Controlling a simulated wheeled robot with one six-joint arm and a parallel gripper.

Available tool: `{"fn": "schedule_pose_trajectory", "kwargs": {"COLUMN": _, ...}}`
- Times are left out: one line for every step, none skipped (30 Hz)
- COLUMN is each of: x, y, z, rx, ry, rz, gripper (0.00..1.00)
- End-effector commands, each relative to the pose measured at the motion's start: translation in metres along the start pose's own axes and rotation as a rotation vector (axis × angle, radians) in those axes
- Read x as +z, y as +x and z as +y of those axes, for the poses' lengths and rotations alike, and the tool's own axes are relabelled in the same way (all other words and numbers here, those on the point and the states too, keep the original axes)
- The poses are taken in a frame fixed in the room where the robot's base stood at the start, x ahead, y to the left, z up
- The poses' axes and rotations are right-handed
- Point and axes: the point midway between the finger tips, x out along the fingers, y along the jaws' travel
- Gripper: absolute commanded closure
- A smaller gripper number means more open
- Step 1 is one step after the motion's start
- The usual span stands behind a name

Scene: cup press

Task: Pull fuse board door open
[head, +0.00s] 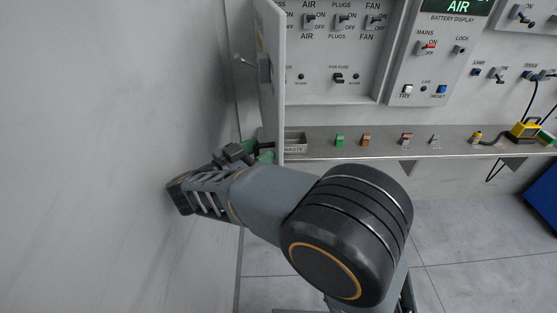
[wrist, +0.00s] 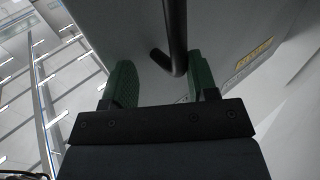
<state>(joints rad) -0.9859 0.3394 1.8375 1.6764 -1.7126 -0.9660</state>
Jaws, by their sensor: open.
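The fuse board door (head: 271,45) stands swung out at the left side of the fuse board (head: 335,60), seen nearly edge-on, with the switches inside exposed. In the wrist view the grey door face (wrist: 225,30) fills the top, with a dark bar handle (wrist: 175,35) that ends in a hook. My gripper (wrist: 160,82) is open, its green fingers on either side of the handle's lower end. I see no finger pressed on the handle; the depth between them is hard to tell. In the head view my gripper (head: 258,152) is low by the door's bottom edge, partly hidden.
A plain wall (head: 110,120) stands close on the left of my arm. A grey shelf (head: 370,152) runs below the board, with a waste tray (head: 295,146) near the door and several small fuses. A yellow device (head: 525,129) sits farther right. The floor in front is clear.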

Motion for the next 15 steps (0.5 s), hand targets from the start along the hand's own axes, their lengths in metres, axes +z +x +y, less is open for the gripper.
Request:
{"fn": "schedule_pose_trajectory", "kwargs": {"x": -0.016, "y": -0.004, "z": 0.011, "rx": 0.004, "ry": 0.015, "rz": 0.006, "gripper": 0.61}}
{"fn": "schedule_pose_trajectory", "kwargs": {"x": -0.023, "y": -0.006, "z": 0.016, "rx": 0.005, "ry": 0.016, "rz": 0.006, "gripper": 0.61}}
{"fn": "schedule_pose_trajectory", "kwargs": {"x": -0.031, "y": -0.008, "z": 0.022, "rx": 0.005, "ry": 0.017, "rz": 0.007, "gripper": 0.61}}
{"fn": "schedule_pose_trajectory", "kwargs": {"x": -0.036, "y": -0.010, "z": 0.027, "rx": 0.004, "ry": 0.015, "rz": 0.006, "gripper": 0.61}}
{"fn": "schedule_pose_trajectory", "kwargs": {"x": -0.037, "y": -0.013, "z": 0.034, "rx": 0.003, "ry": 0.013, "rz": 0.006, "gripper": 0.61}}
{"fn": "schedule_pose_trajectory", "kwargs": {"x": -0.040, "y": -0.015, "z": 0.043, "rx": 0.003, "ry": 0.013, "rz": 0.007, "gripper": 0.61}}
{"fn": "schedule_pose_trajectory", "kwargs": {"x": -0.042, "y": -0.017, "z": 0.049, "rx": 0.001, "ry": 0.013, "rz": 0.006, "gripper": 0.61}}
{"fn": "schedule_pose_trajectory", "kwargs": {"x": -0.045, "y": -0.019, "z": 0.054, "rx": 0.001, "ry": 0.013, "rz": 0.006, "gripper": 0.61}}
{"fn": "schedule_pose_trajectory", "kwargs": {"x": -0.048, "y": -0.020, "z": 0.061, "rx": 0.003, "ry": 0.012, "rz": 0.007, "gripper": 0.61}}
{"fn": "schedule_pose_trajectory", "kwargs": {"x": -0.050, "y": -0.021, "z": 0.067, "rx": 0.004, "ry": 0.011, "rz": 0.006, "gripper": 0.61}}
{"fn": "schedule_pose_trajectory", "kwargs": {"x": -0.052, "y": -0.023, "z": 0.071, "rx": 0.004, "ry": 0.011, "rz": 0.006, "gripper": 0.61}}
{"fn": "schedule_pose_trajectory", "kwargs": {"x": -0.055, "y": -0.025, "z": 0.077, "rx": 0.004, "ry": 0.011, "rz": 0.005, "gripper": 0.61}}
{"fn": "schedule_pose_trajectory", "kwargs": {"x": -0.057, "y": -0.025, "z": 0.081, "rx": 0.005, "ry": 0.011, "rz": 0.005, "gripper": 0.61}}
{"fn": "schedule_pose_trajectory", "kwargs": {"x": -0.058, "y": -0.026, "z": 0.085, "rx": 0.006, "ry": 0.011, "rz": 0.005, "gripper": 0.61}}
{"fn": "schedule_pose_trajectory", "kwargs": {"x": -0.060, "y": -0.028, "z": 0.090, "rx": 0.006, "ry": 0.010, "rz": 0.005, "gripper": 0.61}}
